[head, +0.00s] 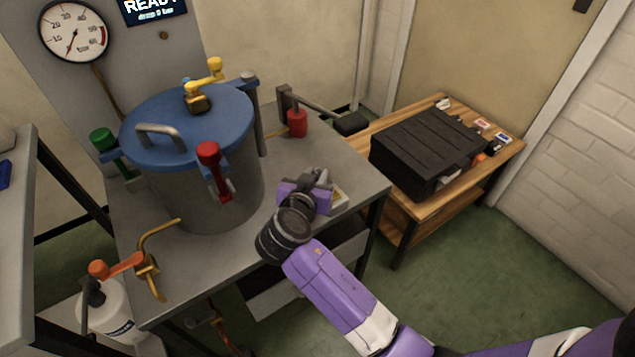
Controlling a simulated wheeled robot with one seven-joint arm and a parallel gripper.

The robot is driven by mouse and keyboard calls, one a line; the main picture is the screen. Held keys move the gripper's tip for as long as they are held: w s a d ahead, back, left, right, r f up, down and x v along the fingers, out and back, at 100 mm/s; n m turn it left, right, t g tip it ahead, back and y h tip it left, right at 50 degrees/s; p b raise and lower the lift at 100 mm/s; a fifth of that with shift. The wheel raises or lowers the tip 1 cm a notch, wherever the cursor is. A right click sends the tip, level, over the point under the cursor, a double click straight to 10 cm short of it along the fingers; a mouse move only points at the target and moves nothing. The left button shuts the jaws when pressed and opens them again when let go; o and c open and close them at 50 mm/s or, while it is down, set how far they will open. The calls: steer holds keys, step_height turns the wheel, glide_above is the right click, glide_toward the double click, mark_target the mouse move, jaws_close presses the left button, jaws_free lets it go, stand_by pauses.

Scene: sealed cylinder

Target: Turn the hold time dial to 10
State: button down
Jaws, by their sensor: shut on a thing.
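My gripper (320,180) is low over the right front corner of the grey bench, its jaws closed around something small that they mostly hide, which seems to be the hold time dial. A pale plate with a yellow edge (338,198) shows just below and right of the jaws. The dial's pointer and markings cannot be read. The sealed cylinder (205,175), grey with a blue lid (185,120), stands on the bench left of my gripper. A red clamp handle (212,165) is on its near side, a green one (103,140) on its left.
A yellow valve handle (208,75) tops the lid. A round gauge (74,31) and a display reading READY (153,10) are on the back panel. A red-based lever (297,120) stands behind my gripper. A black case (425,150) lies on a wooden table at right.

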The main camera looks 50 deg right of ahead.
steer(key=shift+w+a+f+m+g+b, duration=0.1)
steer(key=shift+m+g+b, duration=0.2)
steer(key=shift+m+g, duration=0.35)
steer(key=shift+g+h, duration=0.25)
steer(key=shift+h, duration=0.05)
steer(key=c, duration=1.2)
jaws_free()
steer(key=shift+c, duration=0.2)
steer(key=shift+p+v, duration=0.45)
steer(key=shift+v, duration=3.45)
